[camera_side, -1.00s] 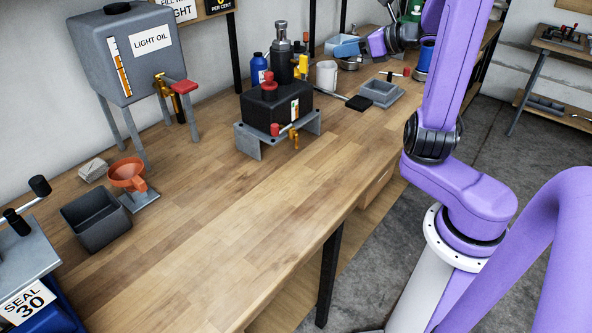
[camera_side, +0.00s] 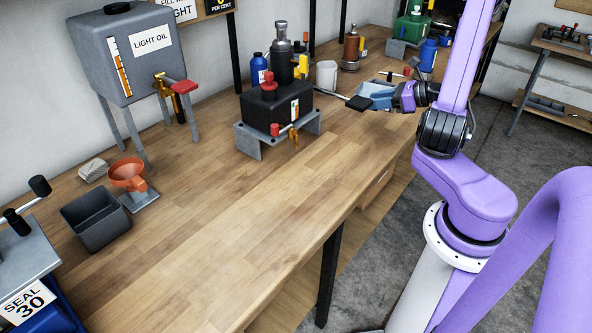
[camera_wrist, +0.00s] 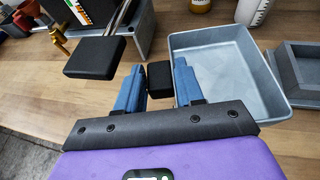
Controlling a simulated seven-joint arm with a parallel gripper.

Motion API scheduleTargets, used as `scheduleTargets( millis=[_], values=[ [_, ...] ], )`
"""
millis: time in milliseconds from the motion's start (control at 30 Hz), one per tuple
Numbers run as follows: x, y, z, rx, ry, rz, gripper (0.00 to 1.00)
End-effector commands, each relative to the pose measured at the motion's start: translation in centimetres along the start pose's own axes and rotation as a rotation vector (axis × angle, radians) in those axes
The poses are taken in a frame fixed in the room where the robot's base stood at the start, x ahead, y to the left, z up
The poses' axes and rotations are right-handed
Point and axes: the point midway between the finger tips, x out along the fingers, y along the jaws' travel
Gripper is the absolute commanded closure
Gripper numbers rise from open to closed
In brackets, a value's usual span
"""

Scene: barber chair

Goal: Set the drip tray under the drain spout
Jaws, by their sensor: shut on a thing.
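My gripper (camera_wrist: 160,90) is shut on a small black block (camera_wrist: 160,76) at the left side of a light blue-grey open tray (camera_wrist: 225,65), which appears to be the drip tray. The tray looks empty. In the side view the tray (camera_side: 374,90) is left of my gripper (camera_side: 400,97), at the right part of the bench. I cannot tell its height above the bench. A brass spout (camera_side: 294,141) hangs at the front of the black pump unit (camera_side: 275,105), left of the tray. It also shows in the wrist view (camera_wrist: 60,42), far left.
A black pad on a rod (camera_side: 358,103) reaches from the pump unit towards the tray. A grey square receptacle (camera_wrist: 300,68) lies right of the tray. A white cup (camera_side: 327,74) stands behind. The front middle of the wooden bench (camera_side: 250,210) is clear.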

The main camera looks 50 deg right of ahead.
Motion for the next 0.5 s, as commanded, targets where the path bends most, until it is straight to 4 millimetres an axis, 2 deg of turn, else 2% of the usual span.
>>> scheduleTargets(
  millis=[67,167,500],
  values=[
    [0.1,0.4,-1.2,-0.012,-0.002,0.042,1.0],
    [0.9,1.8,-1.6,-0.06,-0.001,0.145,1.0],
    [2.1,7.8,-4.9,-0.241,-0.003,0.588,1.0]
  ],
)
